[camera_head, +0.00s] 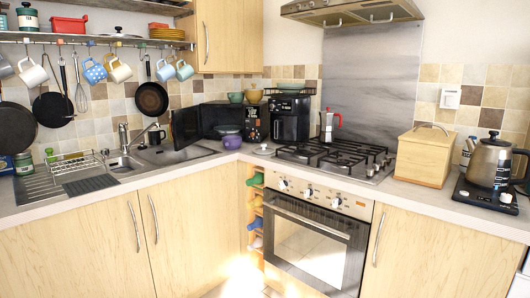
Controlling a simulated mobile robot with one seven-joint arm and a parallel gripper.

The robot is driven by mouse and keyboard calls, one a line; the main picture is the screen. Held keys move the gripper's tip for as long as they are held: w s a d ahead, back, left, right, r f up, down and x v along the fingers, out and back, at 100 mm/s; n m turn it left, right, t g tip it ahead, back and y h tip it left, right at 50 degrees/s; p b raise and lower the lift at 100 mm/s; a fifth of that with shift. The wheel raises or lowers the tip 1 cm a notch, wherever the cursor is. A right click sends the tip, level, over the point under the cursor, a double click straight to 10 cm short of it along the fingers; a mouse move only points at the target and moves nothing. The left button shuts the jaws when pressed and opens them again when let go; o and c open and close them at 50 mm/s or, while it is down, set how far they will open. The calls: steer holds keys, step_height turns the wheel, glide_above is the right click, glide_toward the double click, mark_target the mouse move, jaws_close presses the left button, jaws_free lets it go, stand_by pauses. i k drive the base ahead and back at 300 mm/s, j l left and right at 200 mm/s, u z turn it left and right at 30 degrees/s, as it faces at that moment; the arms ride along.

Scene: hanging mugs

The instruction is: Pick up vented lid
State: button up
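I cannot say for sure which thing is the vented lid. A small low dark piece with a lighter rim (263,150) lies on the counter left of the hob; it may be a lid, but it is too small to show vents. A purple rounded piece (228,129) sits just above a purple bowl or pot (232,142) on the corner counter, in front of the microwave; I cannot tell whether it is a lid. My gripper is not in view, so its state and distance to these things do not show.
A hob (335,157) with black grates, a coffee machine (290,118) and a red-and-silver moka pot (328,125) are near the corner. A wooden box (424,154) and kettle (489,163) stand right. The microwave door (186,127) hangs open. Mugs hang from the left shelf (90,39).

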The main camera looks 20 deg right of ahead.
mark_target(263, 151)
steer(key=i+z, duration=0.3)
steer(key=z, duration=0.15)
steer(key=i+j+z, duration=0.15)
steer(key=z, duration=0.35)
steer(key=i+j+z, duration=0.35)
steer(key=i+j, duration=1.45)
steer(key=i, duration=0.3)
steer(key=i+j, duration=0.15)
steer(key=i, duration=0.3)
steer(key=i+j, duration=0.15)
steer(key=i, duration=0.3)
